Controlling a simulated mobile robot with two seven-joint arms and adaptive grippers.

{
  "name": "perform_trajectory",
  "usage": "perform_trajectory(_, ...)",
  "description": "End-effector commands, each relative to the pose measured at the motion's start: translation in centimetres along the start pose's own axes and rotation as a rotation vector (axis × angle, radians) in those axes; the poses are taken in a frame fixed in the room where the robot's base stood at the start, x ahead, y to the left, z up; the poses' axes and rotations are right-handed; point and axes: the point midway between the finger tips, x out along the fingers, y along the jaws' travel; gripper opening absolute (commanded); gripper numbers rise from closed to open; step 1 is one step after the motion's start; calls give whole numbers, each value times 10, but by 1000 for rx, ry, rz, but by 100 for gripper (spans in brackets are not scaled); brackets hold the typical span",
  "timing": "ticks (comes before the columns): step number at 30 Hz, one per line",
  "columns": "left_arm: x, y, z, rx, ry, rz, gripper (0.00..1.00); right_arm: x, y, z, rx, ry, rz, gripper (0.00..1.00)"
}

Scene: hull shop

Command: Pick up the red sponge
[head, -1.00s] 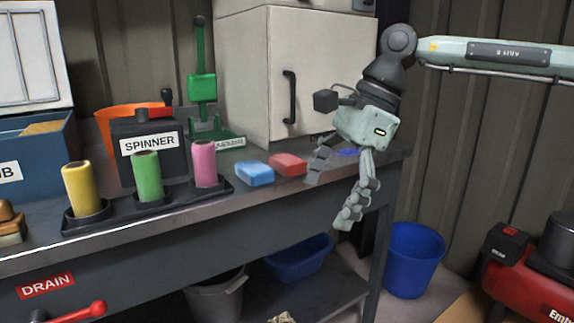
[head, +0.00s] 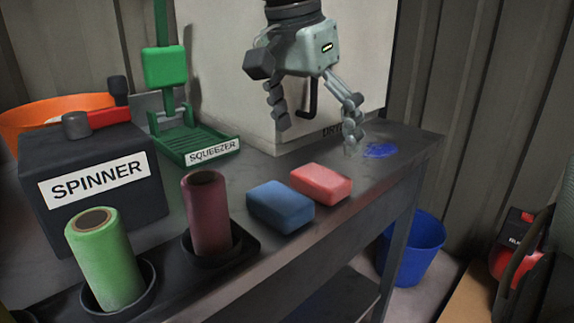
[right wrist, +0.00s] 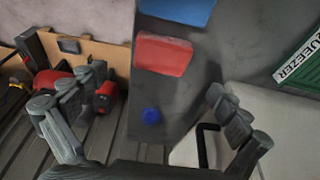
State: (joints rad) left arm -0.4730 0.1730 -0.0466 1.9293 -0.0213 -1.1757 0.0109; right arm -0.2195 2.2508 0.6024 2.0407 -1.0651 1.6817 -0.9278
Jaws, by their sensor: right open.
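The red sponge (head: 321,184) lies flat on the grey bench, just right of the blue sponge (head: 281,206). In the right wrist view the red sponge (right wrist: 164,54) is ahead of the fingers, with the blue sponge (right wrist: 178,8) beyond it. My right gripper (head: 317,138) hangs above and behind the red sponge in the head view, fingers pointing down. Its fingers are spread wide in the right wrist view (right wrist: 150,125), with nothing between them. It is open and apart from the sponge. My left gripper is not in view.
A green squeezer (head: 195,143), a black spinner (head: 90,185) and upright green (head: 104,262) and dark red (head: 208,215) rollers stand left. A white cabinet (head: 225,60) stands behind. A blue patch (head: 380,151) marks the bench's right end. A blue bucket (head: 418,255) stands below.

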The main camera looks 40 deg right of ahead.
Motion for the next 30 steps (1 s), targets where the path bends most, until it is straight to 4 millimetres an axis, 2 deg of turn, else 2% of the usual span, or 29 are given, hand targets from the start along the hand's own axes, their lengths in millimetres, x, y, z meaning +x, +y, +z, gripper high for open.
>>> perform_trajectory(4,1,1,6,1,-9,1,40,7,0,0,0,-2,2,100)
perform_trajectory(11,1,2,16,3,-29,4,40,33,1,1,0,-3,2,100)
perform_trajectory(19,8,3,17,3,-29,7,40,71,1,2,1,-4,2,100)
perform_trajectory(28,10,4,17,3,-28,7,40,78,0,2,2,-2,-1,100)
perform_trajectory(30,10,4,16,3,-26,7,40,78,0,2,2,-2,-1,94)
